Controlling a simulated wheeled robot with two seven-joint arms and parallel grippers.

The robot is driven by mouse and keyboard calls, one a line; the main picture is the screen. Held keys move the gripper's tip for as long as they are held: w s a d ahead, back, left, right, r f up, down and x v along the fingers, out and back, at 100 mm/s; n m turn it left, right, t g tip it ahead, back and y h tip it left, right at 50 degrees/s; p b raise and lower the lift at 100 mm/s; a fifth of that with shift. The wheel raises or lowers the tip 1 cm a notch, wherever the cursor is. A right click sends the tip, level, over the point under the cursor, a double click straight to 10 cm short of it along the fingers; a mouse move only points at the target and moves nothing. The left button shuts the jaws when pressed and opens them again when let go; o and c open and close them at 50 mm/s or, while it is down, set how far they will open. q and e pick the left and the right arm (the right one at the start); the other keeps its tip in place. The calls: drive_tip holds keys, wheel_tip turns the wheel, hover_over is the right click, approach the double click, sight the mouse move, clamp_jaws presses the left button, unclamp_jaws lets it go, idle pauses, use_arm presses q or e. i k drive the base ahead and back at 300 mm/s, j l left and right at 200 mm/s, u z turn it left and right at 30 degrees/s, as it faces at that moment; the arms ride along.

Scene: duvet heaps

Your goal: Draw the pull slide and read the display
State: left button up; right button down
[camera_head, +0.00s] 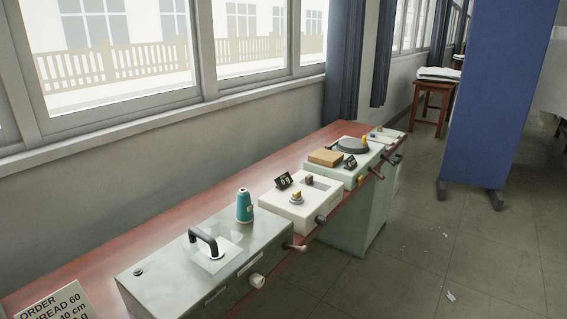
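Two small black displays with pale digits stand on devices on the bench: one display (284,181) on the middle white box (303,212), another display (351,162) on the farther white box (345,178). The digits are too small to read surely. Several knobs and handles stick out of the front faces: a pale knob (257,281), a brown handle (296,247), a dark knob (321,219) and a reddish handle (376,173). I cannot tell which one is the pull slide. Neither of my grippers is in view.
A grey-green box (165,286) with a black arched handle (204,241) and a teal thread spool (244,206) stands nearest on the red-brown bench (180,217). An order card (55,302) is lower left. A blue screen (497,95) stands right; floor before the bench is mostly clear.

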sight(309, 178)
drive_tip(key=i+l+u, duration=0.4)
drive_tip(key=i, duration=0.2)
drive_tip(key=i+l+u, duration=0.35)
drive_tip(key=i+l, duration=0.2)
